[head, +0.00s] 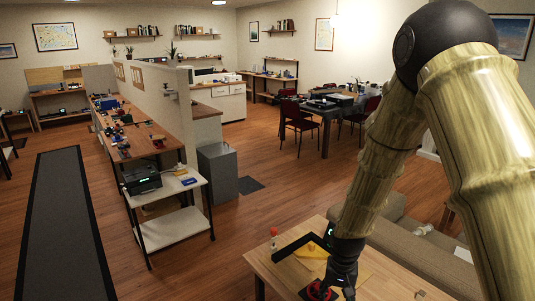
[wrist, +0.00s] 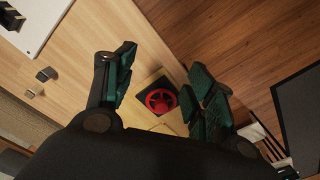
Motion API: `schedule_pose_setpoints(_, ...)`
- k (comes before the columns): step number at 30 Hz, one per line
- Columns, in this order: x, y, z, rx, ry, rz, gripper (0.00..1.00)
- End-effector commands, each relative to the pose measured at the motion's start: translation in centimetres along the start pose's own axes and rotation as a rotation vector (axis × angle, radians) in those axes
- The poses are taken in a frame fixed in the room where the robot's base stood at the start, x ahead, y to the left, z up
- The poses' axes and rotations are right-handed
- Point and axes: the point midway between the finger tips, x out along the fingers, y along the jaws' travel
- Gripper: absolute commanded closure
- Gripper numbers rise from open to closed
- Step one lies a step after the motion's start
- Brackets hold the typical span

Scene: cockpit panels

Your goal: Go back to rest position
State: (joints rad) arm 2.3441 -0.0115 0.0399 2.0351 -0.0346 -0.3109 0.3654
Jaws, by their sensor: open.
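My gripper (wrist: 163,78) is open, with its two dark green fingers spread apart and nothing between the tips. In the head view my gripper (head: 341,278) hangs down over the near wooden table (head: 272,273). A red wheel on a black square base (wrist: 160,99) shows between the fingers in the wrist view, and the fingers look apart from it. The red wheel (head: 318,291) also shows in the head view, partly hidden by my gripper. My arm comes in from the right and bends down to the table.
A grey sofa (head: 410,245) stands close behind the table on the right. A black angled piece (head: 296,246) and a yellow piece (head: 311,251) lie on the table. A cart with a printer (head: 141,179) stands at left. Open wooden floor lies between them.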

Motion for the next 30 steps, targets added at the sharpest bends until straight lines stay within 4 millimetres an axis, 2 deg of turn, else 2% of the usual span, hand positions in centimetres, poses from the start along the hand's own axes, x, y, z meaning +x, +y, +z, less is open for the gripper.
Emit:
schedule_pose_setpoints(1, 1.4, 0.3, 0.7, -0.004, -0.003, -0.001, 0.46)
schedule_pose_setpoints(5, 4.7, 1.2, 2.5, -0.02, -0.005, -0.005, 0.46)
schedule_pose_setpoints(8, 8.0, 2.0, 4.3, -0.037, -0.009, -0.008, 0.46)
schedule_pose_setpoints(11, 12.3, 3.1, 6.9, -0.06, -0.013, -0.011, 0.46)
schedule_pose_setpoints(15, 17.9, 4.9, 11.4, -0.096, -0.014, -0.014, 0.46)
schedule_pose_setpoints(21, 24.3, 7.7, 18.2, -0.148, -0.012, -0.014, 0.46)
schedule_pose_setpoints(27, 28.9, 10.5, 25.1, -0.2, -0.009, -0.008, 0.46)
schedule_pose_setpoints(30, 30.3, 11.6, 27.9, -0.223, -0.006, -0.004, 0.46)
